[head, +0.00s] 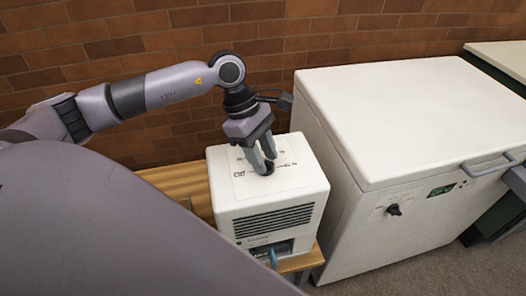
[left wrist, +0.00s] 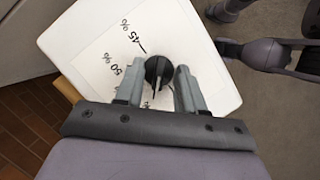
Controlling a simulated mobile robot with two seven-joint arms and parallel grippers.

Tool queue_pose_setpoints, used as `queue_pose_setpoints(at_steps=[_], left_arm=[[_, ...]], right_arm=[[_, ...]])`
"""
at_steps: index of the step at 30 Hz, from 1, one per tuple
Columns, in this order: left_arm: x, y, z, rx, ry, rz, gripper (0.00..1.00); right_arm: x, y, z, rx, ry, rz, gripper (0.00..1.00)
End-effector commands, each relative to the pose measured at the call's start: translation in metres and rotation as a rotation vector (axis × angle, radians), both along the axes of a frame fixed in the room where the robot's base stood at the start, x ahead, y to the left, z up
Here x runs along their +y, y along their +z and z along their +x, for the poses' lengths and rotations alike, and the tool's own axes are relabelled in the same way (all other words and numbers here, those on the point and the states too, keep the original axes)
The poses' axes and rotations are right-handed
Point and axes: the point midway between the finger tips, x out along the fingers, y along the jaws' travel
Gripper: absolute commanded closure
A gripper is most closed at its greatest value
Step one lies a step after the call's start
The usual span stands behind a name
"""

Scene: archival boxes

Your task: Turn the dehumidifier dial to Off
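The white dehumidifier (head: 273,218) stands on a wooden table, with a pale label plate on its top. Its round black dial (left wrist: 158,68) has a light pointer mark and sits on this plate. Printed marks beside it include "45 %" and "50 %" in the left wrist view; I cannot read the setting. My left gripper (head: 264,158) points down over the dial. Its fingers are open, one on each side of the dial, with a visible gap on the right side in the left wrist view (left wrist: 160,92). My right gripper is not clearly in view.
A large white chest freezer (head: 430,120) stands to the right, with its own black knob (head: 394,210) and a lid handle. The brick wall (head: 290,40) is behind. A strip of wooden table (head: 180,182) shows left of the dehumidifier.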

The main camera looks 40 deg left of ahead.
Motion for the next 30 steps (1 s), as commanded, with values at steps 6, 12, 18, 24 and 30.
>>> queue_pose_setpoints(at_steps=[6, 12, 18, 24, 30], left_arm=[[0.0, -0.001, 0.0, 0.0, 0.0, 0.0, 0.62], [0.0, -0.001, 0.0, -0.001, 0.0, 0.0, 1.0], [0.0, -0.001, 0.0, 0.0, 0.007, 0.0, 1.0], [0.0, -0.002, 0.0, -0.002, 0.063, 0.001, 1.0], [0.0, -0.003, -0.001, -0.004, 0.191, 0.001, 1.0]], right_arm=[[0.0, 0.0, 0.0, 0.0, 0.0, 0.0, 1.0], [0.0, 0.0, 0.0, 0.0, 0.0, 0.0, 1.0], [0.0, -0.001, 0.0, 0.0, -0.001, -0.001, 1.0], [0.0, -0.007, 0.0, 0.0, 0.0, -0.001, 1.0], [0.0, -0.019, 0.001, -0.001, 0.0, -0.001, 1.0]])
